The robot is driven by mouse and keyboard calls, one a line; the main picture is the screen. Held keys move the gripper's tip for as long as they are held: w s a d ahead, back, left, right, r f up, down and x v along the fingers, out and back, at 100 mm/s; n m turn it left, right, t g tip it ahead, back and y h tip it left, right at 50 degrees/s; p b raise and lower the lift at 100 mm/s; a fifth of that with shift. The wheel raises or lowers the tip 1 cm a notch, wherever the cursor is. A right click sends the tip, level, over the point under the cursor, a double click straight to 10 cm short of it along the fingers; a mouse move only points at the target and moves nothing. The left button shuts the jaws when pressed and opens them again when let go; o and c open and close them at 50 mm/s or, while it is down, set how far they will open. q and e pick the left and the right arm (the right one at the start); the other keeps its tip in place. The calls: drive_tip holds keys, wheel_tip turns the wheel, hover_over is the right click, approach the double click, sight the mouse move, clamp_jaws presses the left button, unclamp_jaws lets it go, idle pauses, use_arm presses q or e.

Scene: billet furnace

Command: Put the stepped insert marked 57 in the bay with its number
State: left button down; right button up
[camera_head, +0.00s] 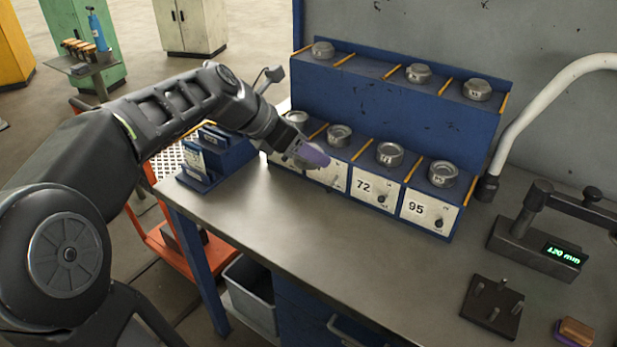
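A blue two-tier rack (395,118) stands at the back of the bench and holds several grey metal stepped inserts. On the lower tier, inserts sit at the left (297,119), mid-left (339,135), mid-right (389,153) and right (442,173). The upper tier has three more, at the left (322,50), middle (418,73) and right (477,89). Their marks are too small to read surely. The bay plates 72 (370,189) and 95 (428,209) are legible; my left gripper (312,156), with purple tips, covers plates further left. Its opening cannot be made out. My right gripper is out of view.
A measuring device with a lit display (563,254) and a dark pegged plate (492,306) are on the right of the bench. A white curved pipe (535,110) rises beside the rack. A blue holder (225,150) stands at the left. The bench's middle (330,240) is clear.

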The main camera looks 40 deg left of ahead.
use_arm(q)
wheel_tip(320, 180, up, 9)
drive_tip(key=shift+p, duration=0.4)
idle(0.4)
